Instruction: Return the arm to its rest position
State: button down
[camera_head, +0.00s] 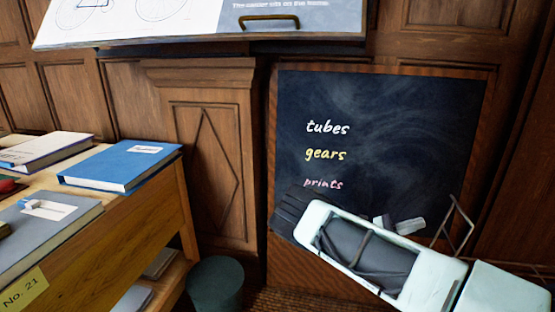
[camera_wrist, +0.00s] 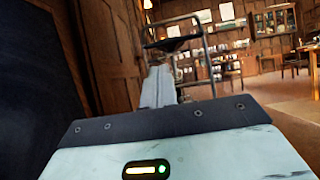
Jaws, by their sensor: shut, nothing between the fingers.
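My arm (camera_head: 362,252) is folded across the lower right of the head view, in front of a chalkboard (camera_head: 390,130). In the wrist view, the two pale fingers of my gripper (camera_wrist: 160,74) are together, with nothing seen between them. In the head view the fingers are mostly hidden behind the arm. Small grey parts show above it, but I cannot tell for sure which they are.
A wooden desk (camera_head: 115,245) with a blue book (camera_head: 121,166) and other books stands left. A dark green bin (camera_head: 215,283) is on the floor. A drafting board (camera_head: 205,25) hangs above. A metal frame (camera_wrist: 208,52) stands beyond the fingers; open floor (camera_wrist: 275,92) lies right.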

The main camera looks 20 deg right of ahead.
jog(key=s+a+f+m+t+y, duration=0.1)
jog(key=s+a+t+y, duration=0.15)
jog(key=a+y, duration=0.45)
jog(key=s+a+m+t+y, duration=0.2)
jog(key=s+a+y, duration=0.2)
jog(key=a, duration=0.5)
jog(key=s+a+r+t+y, duration=0.3)
jog(key=s+a+r+y, duration=0.1)
jog(key=a, duration=0.6)
jog(key=s+a+r+t+y, duration=0.25)
jog(key=s+a+r, duration=0.2)
jog(key=a, duration=0.45)
jog(key=s+a+r+m+t+y, duration=0.1)
jog(key=s+a+r+t+y, duration=0.25)
jog(key=s+a+r, duration=0.3)
notch_tip(320, 180, up, 16)
jog(key=p, duration=1.7)
jog(key=shift+d+p, duration=0.3)
jog(key=shift+p, duration=0.1)
